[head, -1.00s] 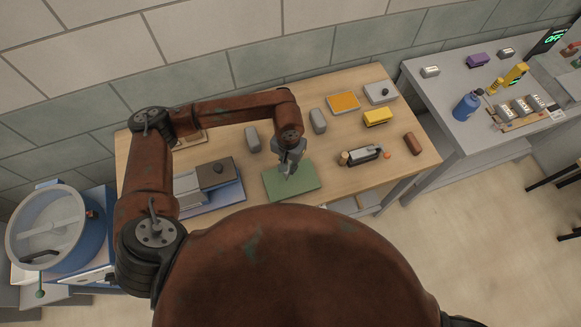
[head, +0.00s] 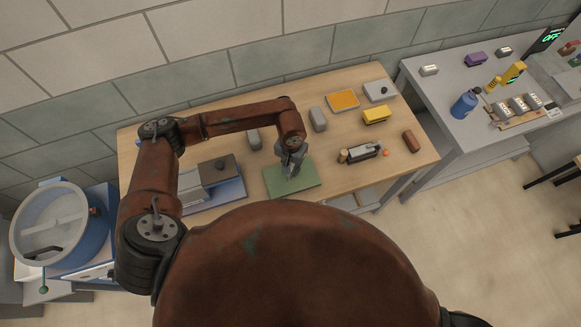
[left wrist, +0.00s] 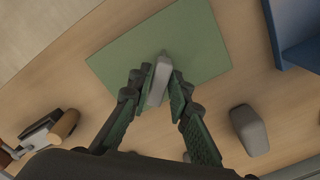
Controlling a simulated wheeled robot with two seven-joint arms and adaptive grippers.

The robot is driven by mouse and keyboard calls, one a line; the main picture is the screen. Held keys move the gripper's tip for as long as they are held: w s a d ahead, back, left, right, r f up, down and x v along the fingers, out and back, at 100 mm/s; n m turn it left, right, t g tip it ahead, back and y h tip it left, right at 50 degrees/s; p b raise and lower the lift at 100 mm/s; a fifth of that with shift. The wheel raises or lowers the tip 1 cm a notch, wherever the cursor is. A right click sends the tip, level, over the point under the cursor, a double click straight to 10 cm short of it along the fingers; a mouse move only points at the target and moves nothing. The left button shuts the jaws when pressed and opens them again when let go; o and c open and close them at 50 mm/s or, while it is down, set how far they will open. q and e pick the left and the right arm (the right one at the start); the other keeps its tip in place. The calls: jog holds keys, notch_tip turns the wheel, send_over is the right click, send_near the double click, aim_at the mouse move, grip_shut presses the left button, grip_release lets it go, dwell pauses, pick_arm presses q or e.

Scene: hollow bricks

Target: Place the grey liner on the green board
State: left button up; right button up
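The green board (head: 275,186) lies flat on the wooden table, and it also shows in the left wrist view (left wrist: 120,60). My left gripper (head: 290,172) points down over the middle of the board. In the left wrist view its two fingertips (left wrist: 158,88) close on the sides of a narrow grey liner (left wrist: 160,72). The liner is over the board; I cannot tell whether it touches it. In the head view the gripper mostly hides the liner. My right gripper is not in view.
Two grey blocks stand behind the board, one at the left (head: 254,138) and one at the right (head: 318,118). A blue-based fixture (head: 232,190) is left of the board. A dark tool (head: 365,152) lies to the right. A yellow block (head: 376,115) is farther back.

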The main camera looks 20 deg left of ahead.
pick_arm(q)
jog(key=shift+o, duration=1.2)
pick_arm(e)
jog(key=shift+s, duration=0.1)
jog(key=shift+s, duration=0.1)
pick_arm(q)
jog(key=shift+r, duration=0.5)
notch_tip(320, 180, up, 11)
jog(key=b, duration=0.2)
jog(key=shift+r+b, duration=0.15)
jog(key=shift+b, duration=0.15)
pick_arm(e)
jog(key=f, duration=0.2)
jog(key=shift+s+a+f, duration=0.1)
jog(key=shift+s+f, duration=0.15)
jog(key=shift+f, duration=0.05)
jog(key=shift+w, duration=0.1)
